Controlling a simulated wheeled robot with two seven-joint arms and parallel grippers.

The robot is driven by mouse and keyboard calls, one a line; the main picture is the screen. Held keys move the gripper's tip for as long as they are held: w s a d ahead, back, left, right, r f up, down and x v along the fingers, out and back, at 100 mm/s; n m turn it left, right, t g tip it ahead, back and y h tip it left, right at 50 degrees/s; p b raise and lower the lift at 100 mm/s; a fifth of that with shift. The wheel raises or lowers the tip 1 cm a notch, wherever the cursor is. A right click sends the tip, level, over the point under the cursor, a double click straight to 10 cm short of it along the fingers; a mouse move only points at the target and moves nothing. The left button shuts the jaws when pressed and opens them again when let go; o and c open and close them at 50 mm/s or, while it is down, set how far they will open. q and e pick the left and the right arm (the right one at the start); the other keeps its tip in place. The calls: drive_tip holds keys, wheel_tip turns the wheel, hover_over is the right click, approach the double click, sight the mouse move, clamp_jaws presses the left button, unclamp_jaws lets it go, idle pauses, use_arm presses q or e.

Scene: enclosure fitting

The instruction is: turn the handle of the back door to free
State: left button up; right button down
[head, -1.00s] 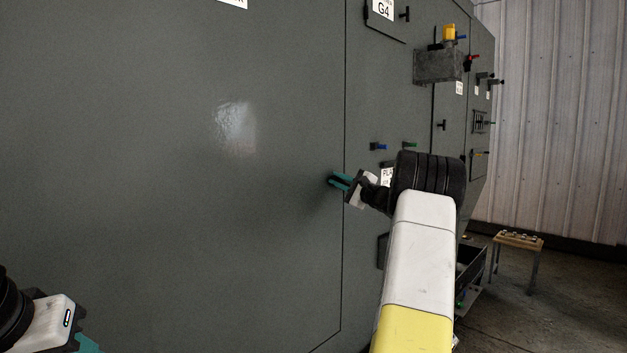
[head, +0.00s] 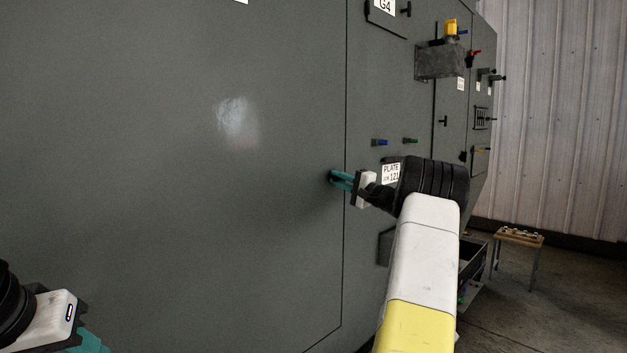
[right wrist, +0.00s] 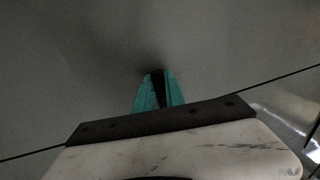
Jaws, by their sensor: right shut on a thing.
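The back door (head: 200,230) is a large dark grey panel filling the left and middle of the head view. My right gripper (head: 335,178) is at its right edge, near the vertical seam. In the right wrist view its teal fingers (right wrist: 158,88) are shut on a dark handle (right wrist: 157,84), of which only a small part shows between them. How far the handle is turned cannot be read. My left gripper (head: 88,342) is at the bottom left corner, away from the door handle, with its fingers mostly cut off by the frame.
Right of the seam are a plate label (head: 390,173), a blue knob (head: 380,142), a green knob (head: 410,140) and a grey box (head: 440,62) with a yellow part on top. A small table (head: 519,238) stands at the far right on open floor.

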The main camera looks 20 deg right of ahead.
drive_tip(key=shift+f, duration=0.1)
drive_tip(key=c, duration=1.4)
unclamp_jaws()
drive_tip(key=v, duration=0.7)
drive_tip(key=shift+s+d, duration=0.15)
drive_tip(key=shift+s, duration=0.2)
drive_tip(key=shift+f, duration=0.1)
